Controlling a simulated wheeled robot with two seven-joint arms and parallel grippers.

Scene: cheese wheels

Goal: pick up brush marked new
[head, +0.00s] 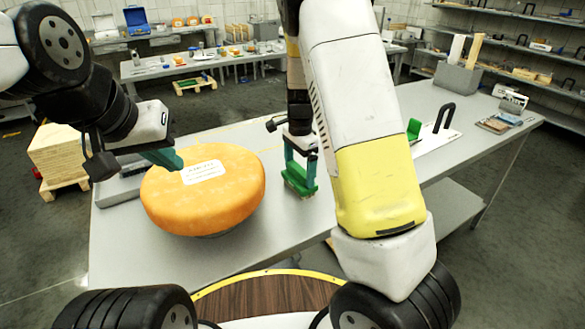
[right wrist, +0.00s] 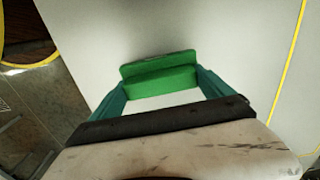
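A green brush (head: 299,188) is at the middle of the table, right of the cheese wheel, with a brownish underside. My right gripper (head: 301,172) points down at it with one teal finger at each end. In the right wrist view, the green brush (right wrist: 160,75) spans between the fingers of my right gripper (right wrist: 161,82), which appear to touch both ends. No marking is legible on it, and I cannot tell whether it is clear of the table. My left gripper (head: 166,158) is beside the cheese wheel's upper left; its finger gap is not clear.
The large orange cheese wheel (head: 216,210) with a white label stands on the table (head: 130,250). A green item (head: 414,129) and a white board with a black handle (head: 444,118) lie right of my right arm. A grey bin (head: 457,79) stands farther back.

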